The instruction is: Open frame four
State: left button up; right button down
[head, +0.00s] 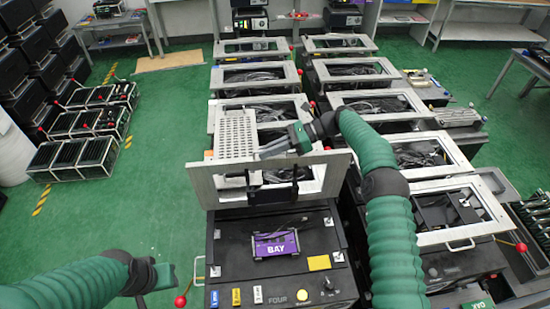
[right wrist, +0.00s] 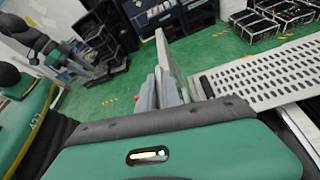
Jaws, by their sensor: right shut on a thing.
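The black unit marked FOUR (head: 277,297) stands at the bottom centre of the head view, with a purple BAY block (head: 276,244) on its exposed dark top. Its pale metal frame (head: 205,185) is raised and stands steeply tilted at the unit's far side. My right gripper (head: 266,152) is at the raised frame's upper part and is shut on it; the exact contact is partly hidden. In the right wrist view, a pale panel edge (right wrist: 170,62) stands beyond the gripper's fingers (right wrist: 185,92). My left gripper (head: 158,277) is left of the unit, apart from it; its jaws are unclear.
A perforated plate (head: 237,132) is behind the raised frame. A red-ball lever (head: 181,301) sits at the unit's left side. Two rows of similar framed units, such as one at the right (head: 455,208), run backward. Green floor (head: 165,180) is clear at the left.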

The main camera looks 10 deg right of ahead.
pick_arm(q)
jog(key=shift+d+f, duration=0.1)
jog(key=shift+d, duration=0.15)
pick_arm(e)
jog(key=shift+w+f, duration=0.15)
jog(key=shift+w, duration=0.05)
jog(key=c, duration=1.9)
grip_release()
jog(key=shift+o, duration=0.4)
jog(key=shift+w+d, duration=0.1)
